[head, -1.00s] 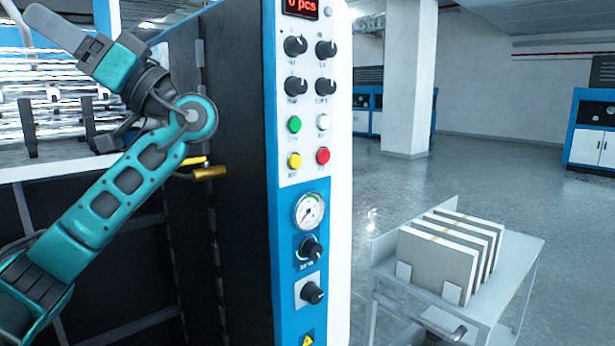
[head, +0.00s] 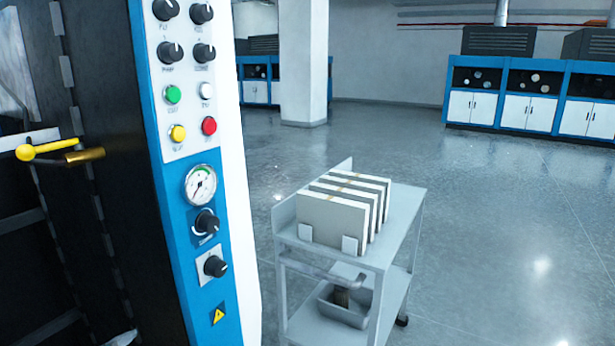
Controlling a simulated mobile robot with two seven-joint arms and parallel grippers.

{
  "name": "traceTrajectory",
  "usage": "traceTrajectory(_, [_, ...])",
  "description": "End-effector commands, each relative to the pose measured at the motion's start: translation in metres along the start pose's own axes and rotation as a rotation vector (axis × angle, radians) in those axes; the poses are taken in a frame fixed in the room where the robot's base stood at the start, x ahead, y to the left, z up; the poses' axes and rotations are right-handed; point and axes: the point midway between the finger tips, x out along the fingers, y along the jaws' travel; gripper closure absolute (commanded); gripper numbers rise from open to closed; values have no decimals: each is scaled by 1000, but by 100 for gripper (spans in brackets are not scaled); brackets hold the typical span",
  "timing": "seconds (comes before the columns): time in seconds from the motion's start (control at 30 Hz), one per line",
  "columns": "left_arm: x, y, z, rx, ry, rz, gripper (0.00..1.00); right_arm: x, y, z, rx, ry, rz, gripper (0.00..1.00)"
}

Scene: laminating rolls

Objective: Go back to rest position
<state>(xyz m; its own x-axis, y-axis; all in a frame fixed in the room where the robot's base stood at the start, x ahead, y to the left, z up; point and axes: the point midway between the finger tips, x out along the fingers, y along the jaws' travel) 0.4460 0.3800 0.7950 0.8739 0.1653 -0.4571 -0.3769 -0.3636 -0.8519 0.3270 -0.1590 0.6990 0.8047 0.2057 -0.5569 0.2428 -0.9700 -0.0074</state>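Neither of my grippers shows in the head view. The laminating machine (head: 158,200) stands at the left, with a blue and white control panel. The panel carries black knobs, a green button (head: 172,95), a white button, a yellow button (head: 178,133), a red button (head: 209,126) and a round pressure gauge (head: 200,185). A yellow-knobbed lever (head: 45,149) sticks out at the machine's dark side, beside a brass-coloured cylinder (head: 85,156).
A grey trolley (head: 398,222) stands right of the machine, with several upright pale boards (head: 333,222) on top and a small bin (head: 344,305) below. A white pillar (head: 304,60) and blue-white cabinets (head: 530,112) stand behind. The floor at the right is clear.

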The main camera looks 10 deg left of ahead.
Motion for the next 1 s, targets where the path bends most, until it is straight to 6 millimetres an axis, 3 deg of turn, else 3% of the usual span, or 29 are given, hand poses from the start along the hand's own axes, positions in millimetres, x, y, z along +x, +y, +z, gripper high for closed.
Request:
traceTrajectory(0.03, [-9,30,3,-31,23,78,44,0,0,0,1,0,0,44])
traceTrajectory(0.1, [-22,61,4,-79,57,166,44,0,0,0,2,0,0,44])
traceTrajectory(0.33, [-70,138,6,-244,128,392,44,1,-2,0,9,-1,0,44])
traceTrajectory(0.67, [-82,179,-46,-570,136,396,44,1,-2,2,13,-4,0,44])
traceTrajectory(1.0, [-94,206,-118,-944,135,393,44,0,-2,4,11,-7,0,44])
